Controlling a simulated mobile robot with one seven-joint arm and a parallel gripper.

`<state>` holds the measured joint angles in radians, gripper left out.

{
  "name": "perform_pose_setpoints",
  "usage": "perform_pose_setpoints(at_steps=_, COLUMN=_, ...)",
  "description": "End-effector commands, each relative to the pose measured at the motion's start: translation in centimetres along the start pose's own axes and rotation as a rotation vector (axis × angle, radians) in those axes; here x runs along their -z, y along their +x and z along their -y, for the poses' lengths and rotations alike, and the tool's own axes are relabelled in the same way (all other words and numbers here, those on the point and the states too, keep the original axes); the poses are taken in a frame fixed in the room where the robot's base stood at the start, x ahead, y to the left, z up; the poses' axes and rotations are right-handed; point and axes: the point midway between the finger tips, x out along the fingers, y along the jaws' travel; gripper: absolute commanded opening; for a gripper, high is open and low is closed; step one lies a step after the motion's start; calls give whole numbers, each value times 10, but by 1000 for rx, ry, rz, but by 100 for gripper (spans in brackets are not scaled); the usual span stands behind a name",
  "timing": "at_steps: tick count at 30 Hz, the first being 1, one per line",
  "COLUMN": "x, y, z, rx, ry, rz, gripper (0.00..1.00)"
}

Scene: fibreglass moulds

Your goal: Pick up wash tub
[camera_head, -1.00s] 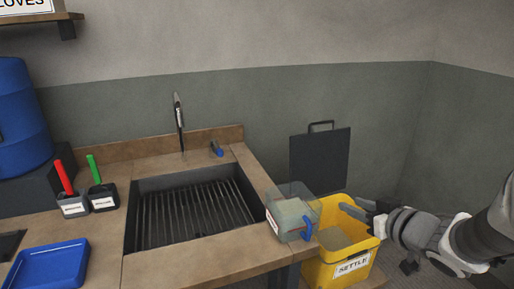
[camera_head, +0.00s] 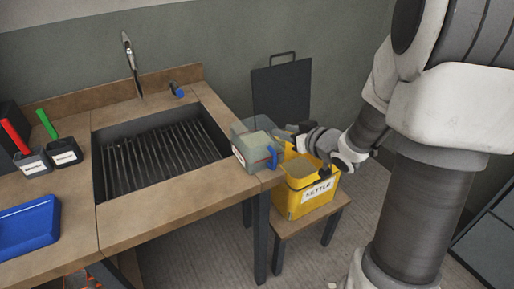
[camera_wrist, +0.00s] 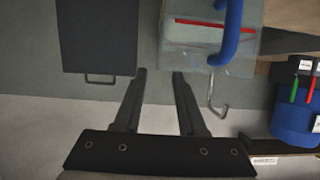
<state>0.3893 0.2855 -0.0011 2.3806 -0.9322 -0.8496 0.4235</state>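A clear grey tub with a blue handle and a red line, taken as the wash tub (camera_head: 251,143), stands at the right end of the bench beside the sink. It also shows in the wrist view (camera_wrist: 190,48), upside down, with its blue handle (camera_wrist: 231,35) at the right. My gripper (camera_head: 288,133) is just right of the tub, above the yellow bucket. In the wrist view my gripper (camera_wrist: 158,72) is open, with nothing between its fingers. The fingertips lie below the tub in that picture; I cannot tell the exact gap.
A yellow bucket (camera_head: 304,198) with a label stands on a low wooden stool (camera_head: 290,226) right of the bench. A dark panel with a handle (camera_head: 281,90) is behind it. The grated sink (camera_head: 160,155) is left of the tub. A blue tray (camera_head: 28,226) lies far left.

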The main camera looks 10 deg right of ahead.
Motion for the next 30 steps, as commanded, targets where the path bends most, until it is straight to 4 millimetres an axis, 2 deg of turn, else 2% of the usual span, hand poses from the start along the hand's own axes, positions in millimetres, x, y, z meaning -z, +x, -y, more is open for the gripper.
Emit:
perform_pose_setpoints(at_steps=5, x=0, y=12, z=0, rx=0, ry=0, rz=1, gripper=40)
perform_pose_setpoints(at_steps=15, x=0, y=56, z=-3, rx=0, ry=1, rz=0, gripper=40)
perform_pose_setpoints(at_steps=23, x=1, y=60, z=-4, rx=-1, ry=0, rz=0, gripper=40)
perform_pose_setpoints(at_steps=26, x=1, y=59, z=-4, rx=-1, ry=1, rz=0, gripper=26)
perform_pose_setpoints(at_steps=30, x=1, y=59, z=-4, rx=-1, ry=1, rz=0, gripper=0)
